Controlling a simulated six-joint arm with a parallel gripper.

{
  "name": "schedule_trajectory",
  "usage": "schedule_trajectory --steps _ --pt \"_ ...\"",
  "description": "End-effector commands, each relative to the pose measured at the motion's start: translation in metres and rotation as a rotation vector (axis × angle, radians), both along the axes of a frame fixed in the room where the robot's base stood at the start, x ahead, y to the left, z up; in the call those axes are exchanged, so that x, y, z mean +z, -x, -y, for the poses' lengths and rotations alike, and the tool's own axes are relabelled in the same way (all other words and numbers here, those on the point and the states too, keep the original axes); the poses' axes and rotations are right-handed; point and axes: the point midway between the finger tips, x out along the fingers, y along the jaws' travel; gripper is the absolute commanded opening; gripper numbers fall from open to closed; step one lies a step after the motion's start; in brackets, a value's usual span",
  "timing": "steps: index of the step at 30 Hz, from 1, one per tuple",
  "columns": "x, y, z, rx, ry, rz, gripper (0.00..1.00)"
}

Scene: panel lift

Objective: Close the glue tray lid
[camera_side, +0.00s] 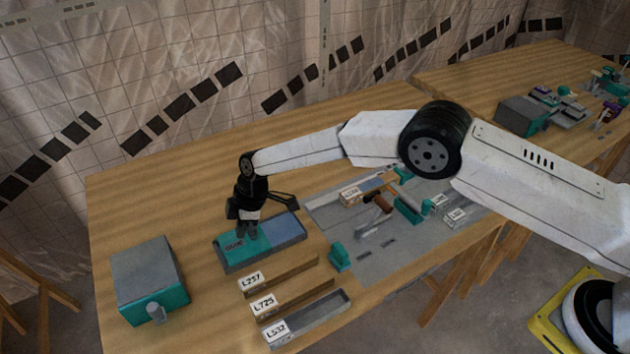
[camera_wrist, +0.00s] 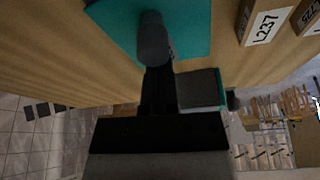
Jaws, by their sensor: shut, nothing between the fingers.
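A grey-topped teal box (camera_side: 148,272) with a grey knob stands at the left. Labelled holders L237 (camera_side: 252,281), L725 (camera_side: 264,303) and L532 (camera_side: 275,330) lie in front of the tray. A grey mat (camera_side: 375,264) with tools lies at the right. The table behind the tray is clear.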

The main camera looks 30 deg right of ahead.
Motion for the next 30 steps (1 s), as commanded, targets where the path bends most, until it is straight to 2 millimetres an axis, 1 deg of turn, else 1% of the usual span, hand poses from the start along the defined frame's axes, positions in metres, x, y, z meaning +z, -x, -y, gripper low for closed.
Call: schedule_trajectory --steps 13,17,23,30 --pt "0.000 0.000 0.002 0.000 0.000 0.000 0.00" --pt "0.000 0.000 0.007 -0.002 0.001 -0.002 0.00" --pt "0.000 -0.001 0.030 -0.003 0.000 -0.002 0.00" --pt "0.000 -0.001 0.069 -0.004 0.000 -0.001 0.00"
